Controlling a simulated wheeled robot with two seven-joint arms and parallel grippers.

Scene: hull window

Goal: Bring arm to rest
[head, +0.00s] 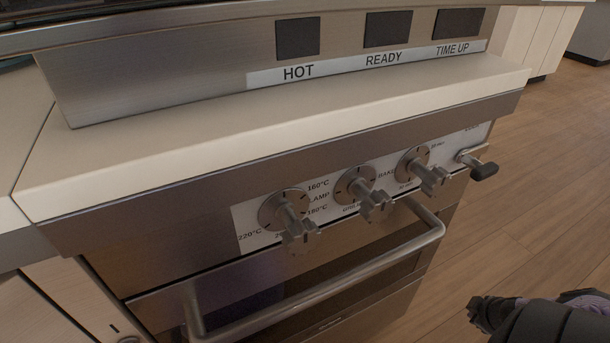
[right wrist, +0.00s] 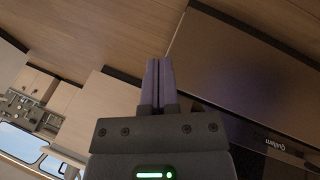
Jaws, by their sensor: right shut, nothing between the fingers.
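My right gripper (head: 482,312) is at the lower right of the head view, over the wooden floor and apart from the oven front. In the right wrist view its two fingers (right wrist: 158,80) are together with nothing between them. My left gripper does not show in the head view.
An oven front with three knobs (head: 300,236), (head: 372,203), (head: 428,176) and a small lever (head: 482,168) fills the middle. Its bar handle (head: 330,284) sticks out below. Dark HOT, READY and TIME UP windows (head: 388,28) sit above. Wooden floor (head: 550,150) is clear at right.

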